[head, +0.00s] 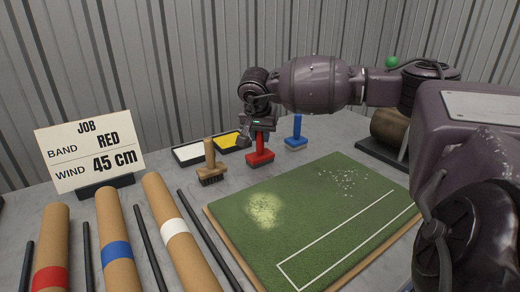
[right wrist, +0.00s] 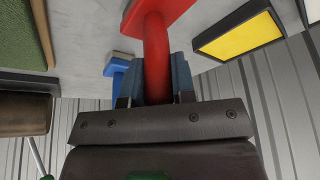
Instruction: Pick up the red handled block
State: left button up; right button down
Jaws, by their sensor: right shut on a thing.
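The red handled block (head: 260,157) is at the back of the grey table in the head view, with a flat base and an upright handle. Its red handle (right wrist: 156,55) rises between the fingers in the right wrist view. My right gripper (head: 259,131) is above it, shut on the handle. In the head view the block's base appears at or very near the table top; I cannot tell whether it touches. My left gripper is not in view.
A blue handled block (head: 296,142) stands close on the right, and a wooden-handled brush (head: 210,165) on the left. White (head: 188,153) and yellow (head: 226,141) pads lie behind. A turf mat (head: 315,215) lies in front. Cardboard tubes (head: 117,245) and a job sign (head: 88,152) are left.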

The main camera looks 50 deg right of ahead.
jog(key=shift+r, duration=0.1)
notch_tip(320, 180, up, 20)
jog(key=shift+p, duration=0.4)
dwell(0.4)
